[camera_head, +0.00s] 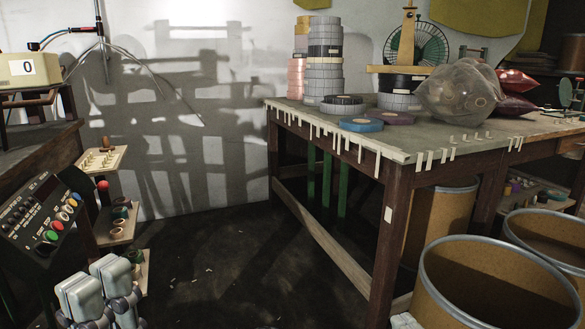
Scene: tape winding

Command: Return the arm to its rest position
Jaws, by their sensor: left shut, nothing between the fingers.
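My left gripper (94,285) shows at the bottom left corner, with two pale grey fingers pointing up. It is shut and holds nothing. It hangs low in front of the control panel (43,215) and beside the small wooden shelf stand (118,235), apart from the work table (345,141).
The table holds stacked tape rolls (325,68), a clear plastic bag (459,92) and a fan (418,45). Tape strips hang from its edge. Round drums (490,290) stand at the lower right. The dark floor (240,265) between gripper and table is mostly clear.

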